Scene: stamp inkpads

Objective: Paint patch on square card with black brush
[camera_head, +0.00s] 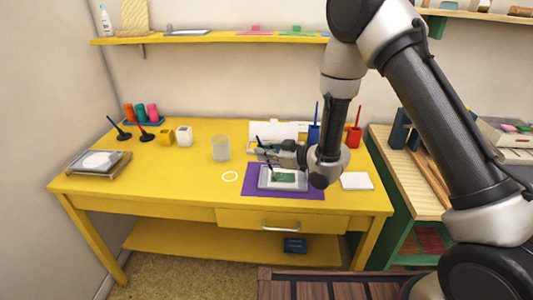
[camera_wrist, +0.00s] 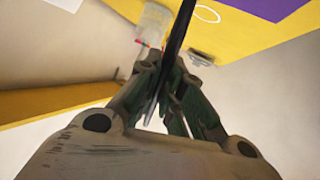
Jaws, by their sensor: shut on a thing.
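My gripper (camera_head: 268,153) is over the yellow table, just above and left of a grey-framed tray (camera_head: 262,180) with a green patch (camera_head: 284,177). In the wrist view the gripper (camera_wrist: 162,92) is shut on a thin dark stick, the black brush (camera_wrist: 180,34). The brush slants between the fingers; its tip cannot be made out. A plain white square card (camera_head: 357,181) lies flat at the table's right. The tray rests on a purple mat (camera_head: 312,193), whose edge also shows in the wrist view (camera_wrist: 270,6).
A clear glass (camera_head: 220,148) and a pale ring (camera_head: 230,176) are left of the mat. A blue holder (camera_head: 314,136) and a red holder (camera_head: 354,138) with brushes stand behind. The table's left middle is clear.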

